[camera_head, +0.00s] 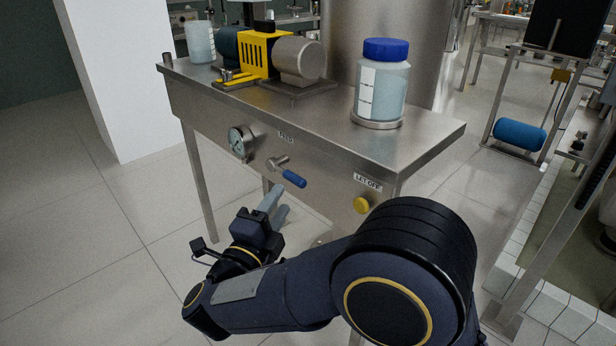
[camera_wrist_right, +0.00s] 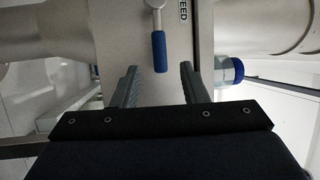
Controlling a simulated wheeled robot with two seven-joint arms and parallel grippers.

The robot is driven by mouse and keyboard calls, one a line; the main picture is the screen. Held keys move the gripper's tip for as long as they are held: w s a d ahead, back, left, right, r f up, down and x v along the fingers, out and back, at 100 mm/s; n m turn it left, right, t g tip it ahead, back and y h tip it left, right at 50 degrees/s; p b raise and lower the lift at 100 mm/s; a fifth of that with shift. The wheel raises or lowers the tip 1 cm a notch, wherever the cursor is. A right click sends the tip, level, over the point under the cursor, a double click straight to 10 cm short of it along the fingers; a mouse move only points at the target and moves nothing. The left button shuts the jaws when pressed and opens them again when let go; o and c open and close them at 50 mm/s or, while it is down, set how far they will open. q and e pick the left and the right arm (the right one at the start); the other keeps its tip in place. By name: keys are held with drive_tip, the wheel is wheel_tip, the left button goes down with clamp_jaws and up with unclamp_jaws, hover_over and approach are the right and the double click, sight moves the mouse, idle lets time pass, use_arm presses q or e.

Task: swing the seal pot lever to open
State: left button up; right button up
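A lever with a blue grip (camera_head: 294,178) and a metal stem sits on the front panel of the steel bench, below the FEED label. In the head view the grip slants down to the right. My right gripper (camera_head: 277,204) is below and slightly left of the lever, its fingers pointing up towards the panel. In the right wrist view the blue grip (camera_wrist_right: 159,50) lies ahead, between the lines of the two spread grey fingers, with nothing held. I see no label naming a seal pot. My left gripper is out of view.
A pressure gauge (camera_head: 241,143) is left of the lever and a yellow knob (camera_head: 361,205) under a LET OFF label is to its right. A blue-capped jar (camera_head: 383,82) and a yellow-guarded motor unit (camera_head: 257,54) stand on the bench top (camera_head: 330,128). Floor at left is clear.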

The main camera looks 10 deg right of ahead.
sight(295, 175)
drive_tip(key=b+x, duration=0.1)
drive_tip(key=x, duration=0.7)
drive_tip(key=shift+w+f, duration=0.1)
clamp_jaws()
